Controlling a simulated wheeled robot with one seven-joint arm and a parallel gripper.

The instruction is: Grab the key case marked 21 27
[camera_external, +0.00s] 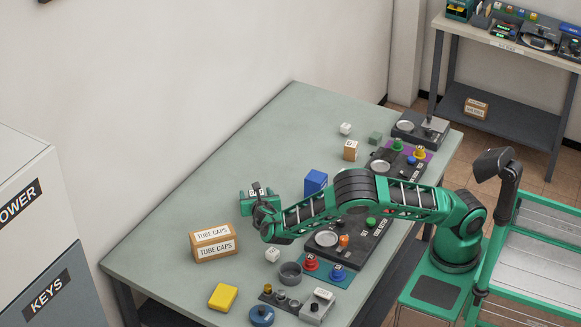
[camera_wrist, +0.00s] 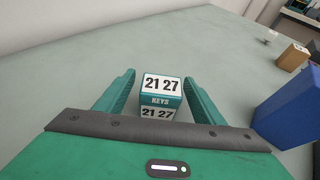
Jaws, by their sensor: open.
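The key case (camera_wrist: 161,88) is a small teal box with white labels reading 21 27 and the word KEYS. In the wrist view it stands between the two green fingers of my gripper (camera_wrist: 160,93), with a gap showing on each side. My gripper is open. In the external view my gripper (camera_external: 258,199) is low over the table's middle, and the key case (camera_external: 256,188) shows between its fingers. The case's lower part is partly hidden by the gripper body.
On the table (camera_external: 180,215), a blue block (camera_external: 316,181) is just right of my gripper. A TUBE CAPS box (camera_external: 213,242) stands at the front left. A white cube (camera_external: 272,255), a grey ring (camera_external: 290,273) and control panels lie at the right. The table's back left is clear.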

